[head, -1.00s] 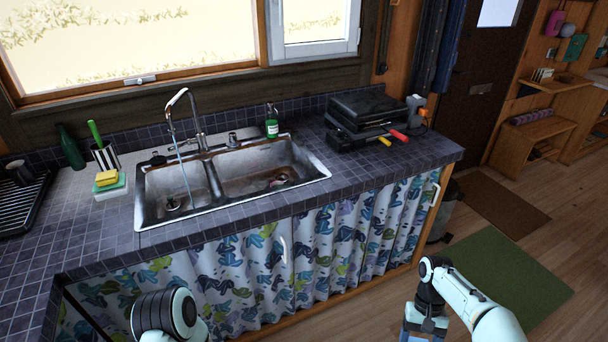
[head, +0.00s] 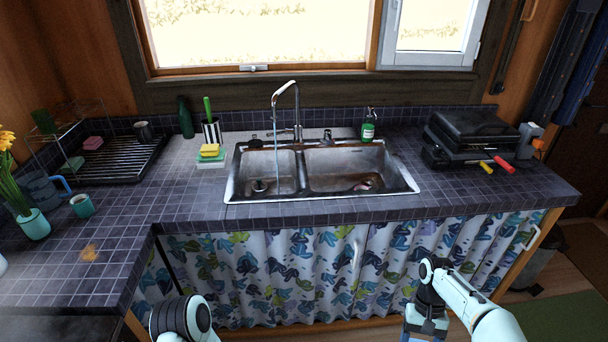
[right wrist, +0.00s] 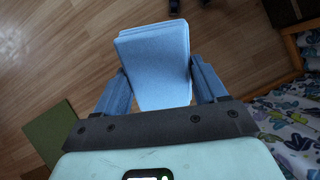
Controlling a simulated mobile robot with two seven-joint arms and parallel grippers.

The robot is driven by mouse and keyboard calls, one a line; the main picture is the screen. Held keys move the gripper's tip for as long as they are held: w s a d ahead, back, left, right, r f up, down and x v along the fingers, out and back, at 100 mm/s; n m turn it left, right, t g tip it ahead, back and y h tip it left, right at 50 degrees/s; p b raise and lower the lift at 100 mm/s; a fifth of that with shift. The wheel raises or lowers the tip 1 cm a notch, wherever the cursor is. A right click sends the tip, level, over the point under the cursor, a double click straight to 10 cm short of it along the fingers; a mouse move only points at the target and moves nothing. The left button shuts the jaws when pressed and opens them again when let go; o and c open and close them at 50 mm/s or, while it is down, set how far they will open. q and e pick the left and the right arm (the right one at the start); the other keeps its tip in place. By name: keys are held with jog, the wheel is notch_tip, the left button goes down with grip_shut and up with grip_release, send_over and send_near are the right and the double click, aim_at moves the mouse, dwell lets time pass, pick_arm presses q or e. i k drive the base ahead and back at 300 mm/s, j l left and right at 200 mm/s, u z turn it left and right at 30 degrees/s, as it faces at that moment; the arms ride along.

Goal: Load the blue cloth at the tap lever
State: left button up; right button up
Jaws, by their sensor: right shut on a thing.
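The blue cloth (right wrist: 156,50) is a folded light-blue pad in the right wrist view. My right gripper (right wrist: 157,78) is shut on it, with one finger on each side, above the wooden floor. In the head view this gripper shows only partly at the bottom edge, in front of the curtained counter. The chrome tap (head: 297,104) stands behind the double sink (head: 302,158), and a thin stream of water falls into the left basin. A small fitting (head: 327,136) stands right of the tap; I cannot tell if it is the lever. My left gripper is out of view.
Around the sink are a yellow sponge (head: 210,150), a green soap bottle (head: 368,127) and a dark green bottle (head: 185,116). A black grill (head: 470,137) stands on the right, a drying rack (head: 112,160) on the left. The tiled counter's front strip is clear.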

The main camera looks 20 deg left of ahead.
aim_at(286, 132)
jog(key=u, duration=1.55)
jog(key=i+l+u, duration=0.2)
jog(key=l, duration=0.15)
jog(key=l+u, duration=0.25)
jog(key=k+l, duration=0.05)
jog(key=l, duration=0.05)
